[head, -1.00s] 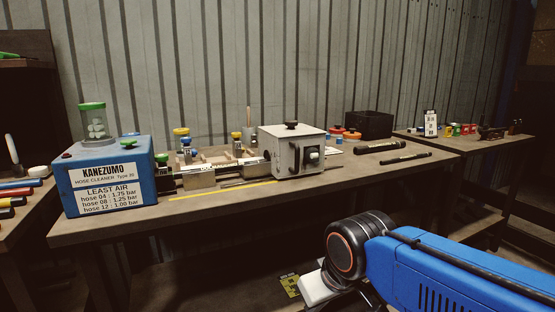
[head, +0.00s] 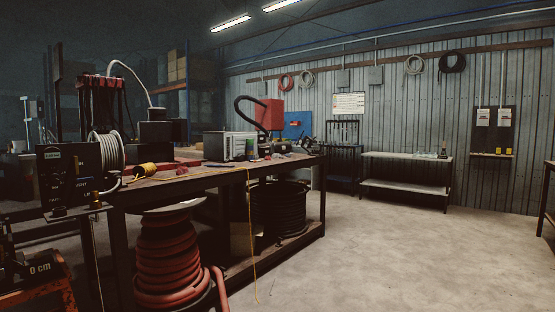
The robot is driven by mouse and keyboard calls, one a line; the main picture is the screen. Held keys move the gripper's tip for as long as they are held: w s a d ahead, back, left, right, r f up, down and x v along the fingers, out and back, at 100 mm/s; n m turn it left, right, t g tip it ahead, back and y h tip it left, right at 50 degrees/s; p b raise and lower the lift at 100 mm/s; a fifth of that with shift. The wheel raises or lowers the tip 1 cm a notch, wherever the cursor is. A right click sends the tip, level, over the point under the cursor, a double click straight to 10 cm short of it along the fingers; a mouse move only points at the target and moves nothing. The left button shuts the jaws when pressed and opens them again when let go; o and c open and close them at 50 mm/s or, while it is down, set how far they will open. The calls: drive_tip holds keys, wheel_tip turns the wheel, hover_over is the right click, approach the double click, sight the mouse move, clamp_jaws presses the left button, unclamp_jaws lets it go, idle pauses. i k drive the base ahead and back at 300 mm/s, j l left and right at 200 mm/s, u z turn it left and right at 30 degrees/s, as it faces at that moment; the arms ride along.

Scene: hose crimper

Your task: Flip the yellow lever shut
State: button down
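No part of my arm or gripper shows in the head view now. I cannot make out a yellow lever for certain. A small yellow piece (head: 146,170) lies on the near end of the long workbench (head: 215,176), too small to identify. A dark box with a panel (head: 72,175) stands at the left beside that bench and has a small upright yellowish mark on its face; I cannot tell whether it is a lever.
A red hose coil (head: 172,255) stands on the floor before the bench, and a black coil (head: 280,208) sits under it. An orange-edged item (head: 38,285) is at the lower left. Open concrete floor (head: 400,255) fills the right, with a shelf table (head: 405,170) at the wall.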

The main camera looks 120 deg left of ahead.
sight(75, 158)
drive_tip(key=u, duration=4.85)
